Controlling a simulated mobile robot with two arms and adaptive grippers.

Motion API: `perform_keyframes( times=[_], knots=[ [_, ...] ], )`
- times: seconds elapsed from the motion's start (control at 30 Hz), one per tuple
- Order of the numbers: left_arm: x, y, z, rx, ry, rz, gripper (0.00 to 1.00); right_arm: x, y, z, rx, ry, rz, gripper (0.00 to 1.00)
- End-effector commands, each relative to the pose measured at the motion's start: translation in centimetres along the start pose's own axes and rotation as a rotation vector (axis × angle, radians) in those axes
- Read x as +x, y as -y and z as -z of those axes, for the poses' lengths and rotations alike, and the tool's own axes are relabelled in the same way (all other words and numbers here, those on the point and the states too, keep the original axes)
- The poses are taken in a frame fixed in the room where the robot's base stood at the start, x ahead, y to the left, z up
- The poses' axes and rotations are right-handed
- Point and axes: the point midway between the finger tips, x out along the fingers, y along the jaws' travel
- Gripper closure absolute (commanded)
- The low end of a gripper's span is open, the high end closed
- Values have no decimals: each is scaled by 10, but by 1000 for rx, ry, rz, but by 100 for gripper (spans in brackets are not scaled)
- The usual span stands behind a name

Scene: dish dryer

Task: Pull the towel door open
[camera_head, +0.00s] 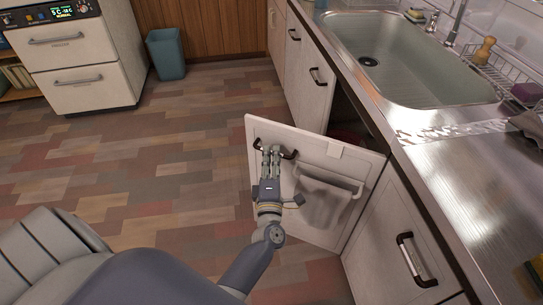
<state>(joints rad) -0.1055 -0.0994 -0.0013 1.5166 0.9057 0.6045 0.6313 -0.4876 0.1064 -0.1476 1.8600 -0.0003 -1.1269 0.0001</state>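The towel door (335,151) is a white cabinet door that stands swung out from the cabinet under the sink, hinged on its right side. A grey towel (322,204) hangs from a bar on it. A dark handle (289,154) is near its upper left corner. My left gripper (271,152) is at this handle, its fingers overlapping it. Whether the fingers are closed around the handle is too small to tell. My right gripper does not show clearly.
A steel counter with a sink (400,60) runs along the right above the cabinets. A closed cabinet door (385,240) is right of the towel door. A teal bin (166,55) and a white appliance (75,60) stand at the far left.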

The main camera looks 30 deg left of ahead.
Motion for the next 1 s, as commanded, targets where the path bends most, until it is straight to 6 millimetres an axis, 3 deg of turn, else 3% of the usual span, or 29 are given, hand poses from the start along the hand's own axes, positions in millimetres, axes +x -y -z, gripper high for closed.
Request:
perform_keyframes(
  times=[0.07, 0.47, 0.57, 1.0],
  knots=[
    [-1, 2, -1, 0, 2, 3, 69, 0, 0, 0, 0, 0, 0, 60],
    [-4, 0, 0, 0, -1, 1, 69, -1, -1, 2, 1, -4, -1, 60],
    [-17, 1, 0, 0, 0, 3, 69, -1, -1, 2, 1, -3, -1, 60],
    [-103, 1, 0, 0, 0, 3, 69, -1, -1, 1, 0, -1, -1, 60]
  ],
)
